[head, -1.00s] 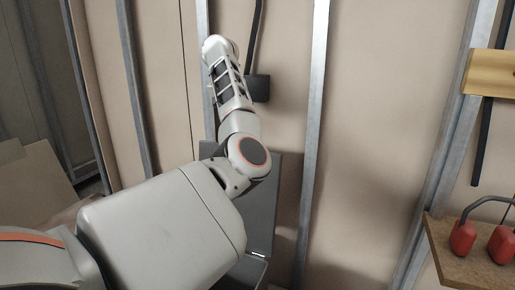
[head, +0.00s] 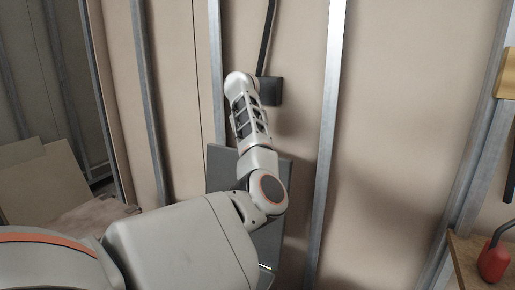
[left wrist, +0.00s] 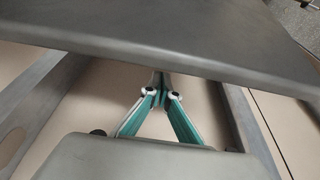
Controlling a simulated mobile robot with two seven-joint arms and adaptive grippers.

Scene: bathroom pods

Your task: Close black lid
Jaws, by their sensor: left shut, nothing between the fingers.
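The black lid is a flat dark grey panel (head: 221,168) standing upright against the wall in the head view, partly hidden behind my left arm. In the left wrist view a dark panel (left wrist: 160,32), which looks like the lid, crosses the top of the picture. My left gripper (left wrist: 160,80), with teal fingers, is shut and empty, its tips at the panel's lower edge. I cannot tell whether they touch it. In the head view the fingers are hidden, and my forearm stands up in front of the lid. My right gripper is in neither view.
A small black box (head: 270,91) with a dark cable is on the beige wall above the lid. Metal studs (head: 325,150) stand on both sides. A wooden shelf (head: 468,265) with a red item (head: 493,262) is at the lower right. Boards lean at the left.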

